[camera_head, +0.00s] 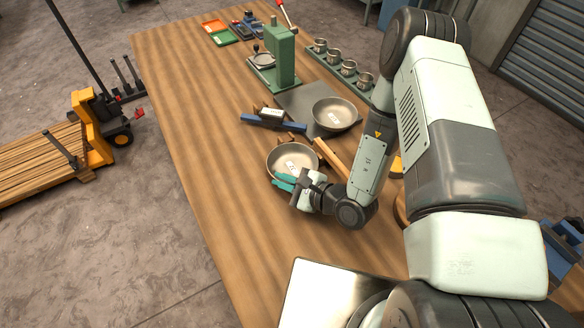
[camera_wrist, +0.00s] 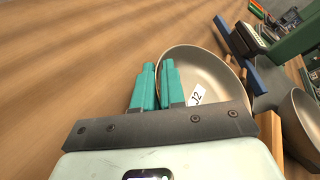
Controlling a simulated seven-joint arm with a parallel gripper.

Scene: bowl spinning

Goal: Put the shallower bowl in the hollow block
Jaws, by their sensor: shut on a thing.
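My gripper (camera_head: 285,182) is shut on the rim of the nearer pale bowl (camera_head: 279,158). In the wrist view, its two teal fingers (camera_wrist: 158,88) pinch the left side of this bowl (camera_wrist: 208,63), which carries a white tag reading J2. A second pale bowl (camera_head: 347,106) with a white tag sits behind it on a dark grey plate; its edge also shows in the wrist view (camera_wrist: 303,118). I cannot tell from these views which bowl is shallower. I cannot make out the hollow block for sure; a round wooden piece (camera_head: 400,208) is mostly hidden behind my arm.
A blue bar with a white-topped piece (camera_head: 273,120) lies just behind the held bowl. A wooden strip (camera_head: 333,160) is to its right. A green press (camera_head: 280,60) and a rack of metal cups (camera_head: 345,68) stand farther back. The table's left side (camera_head: 200,130) is clear.

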